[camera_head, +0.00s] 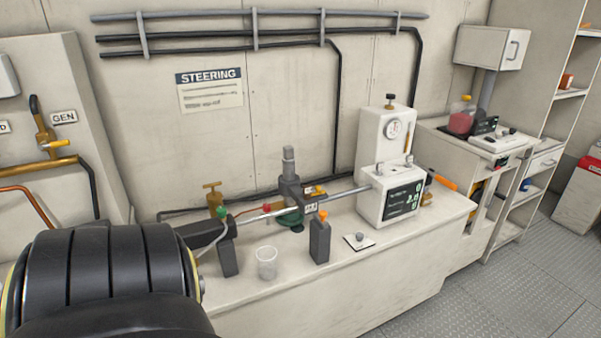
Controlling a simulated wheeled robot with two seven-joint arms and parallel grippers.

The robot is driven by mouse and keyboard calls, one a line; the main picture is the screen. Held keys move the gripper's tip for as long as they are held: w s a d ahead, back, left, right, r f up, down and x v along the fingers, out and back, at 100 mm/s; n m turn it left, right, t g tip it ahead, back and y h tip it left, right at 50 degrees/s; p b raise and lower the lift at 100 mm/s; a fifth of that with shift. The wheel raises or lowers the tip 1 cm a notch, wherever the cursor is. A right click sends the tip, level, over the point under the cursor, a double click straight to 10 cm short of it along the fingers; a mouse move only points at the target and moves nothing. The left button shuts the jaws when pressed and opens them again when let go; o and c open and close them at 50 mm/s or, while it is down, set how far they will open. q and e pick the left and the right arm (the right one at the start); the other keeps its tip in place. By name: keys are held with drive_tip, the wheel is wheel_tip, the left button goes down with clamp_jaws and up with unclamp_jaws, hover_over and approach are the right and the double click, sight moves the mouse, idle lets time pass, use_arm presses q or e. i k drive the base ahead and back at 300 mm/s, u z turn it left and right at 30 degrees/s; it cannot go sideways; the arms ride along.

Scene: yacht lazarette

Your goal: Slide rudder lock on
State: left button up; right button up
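A grey upright block with an orange top (320,240) stands on the pale bench in front of the steering gear; it may be the rudder lock, but no label shows. A bright steel rod (343,194) runs from a dark bar (204,233) at the left toward a white gauge unit (385,165) at the right. A grey vertical post (290,180) with a dark green base stands at the rod. A large black rounded part of mine fills the lower left and hides the bench's left end. Neither gripper shows.
A clear cup (266,263) and a small plate with a knob (359,241) stand on the bench (330,290) near the block. A brass valve (213,198) is behind the dark bar. The floor at right (490,290) is clear.

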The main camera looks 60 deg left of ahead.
sight(321, 217)
drive_tip(key=u, duration=1.05)
drive_tip(key=i, duration=0.15)
drive_tip(key=u, duration=0.75)
